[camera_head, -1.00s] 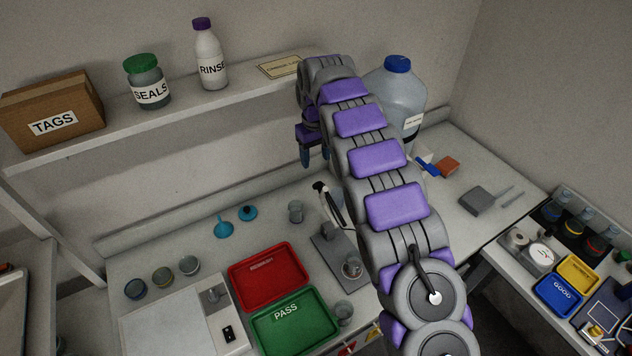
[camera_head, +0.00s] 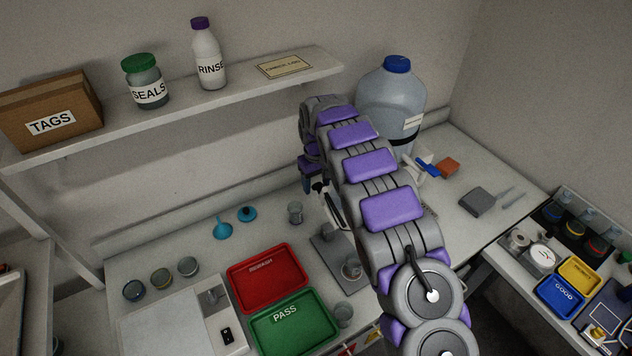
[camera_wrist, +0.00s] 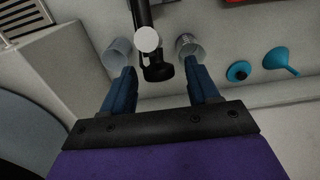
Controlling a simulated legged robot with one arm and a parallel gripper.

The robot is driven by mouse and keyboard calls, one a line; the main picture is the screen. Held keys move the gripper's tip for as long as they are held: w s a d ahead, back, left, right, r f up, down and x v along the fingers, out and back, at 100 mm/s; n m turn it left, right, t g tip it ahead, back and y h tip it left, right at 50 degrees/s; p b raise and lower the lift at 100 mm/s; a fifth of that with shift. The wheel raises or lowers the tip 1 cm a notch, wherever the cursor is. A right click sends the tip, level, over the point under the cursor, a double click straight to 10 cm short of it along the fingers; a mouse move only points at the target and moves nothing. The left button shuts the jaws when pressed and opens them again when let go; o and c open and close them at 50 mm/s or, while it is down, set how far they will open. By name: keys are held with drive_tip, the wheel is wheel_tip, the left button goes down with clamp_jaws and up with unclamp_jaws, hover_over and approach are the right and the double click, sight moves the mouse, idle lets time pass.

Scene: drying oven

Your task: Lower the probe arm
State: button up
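The probe arm (camera_head: 330,207) is a white and black lever standing raised and tilted on a grey stand base (camera_head: 336,262). My arm partly hides it in the head view. In the wrist view the probe arm (camera_wrist: 143,14) is black with a round white end, in front of the gap between my fingers. My gripper (camera_wrist: 161,78) is open, its two blue fingers apart with nothing visibly held. In the head view my gripper (camera_head: 308,186) is beside the probe arm's upper end; I cannot tell whether they touch. A clear cup (camera_head: 352,268) stands on the base.
Red (camera_head: 267,277) and green PASS (camera_head: 293,323) trays lie left of the stand. A clear beaker (camera_head: 295,212) and blue funnel (camera_head: 223,229) stand behind. A shelf (camera_head: 200,100) overhangs the back, and a large bottle (camera_head: 392,100) stands at the back right.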

clamp_jaws()
idle(0.3)
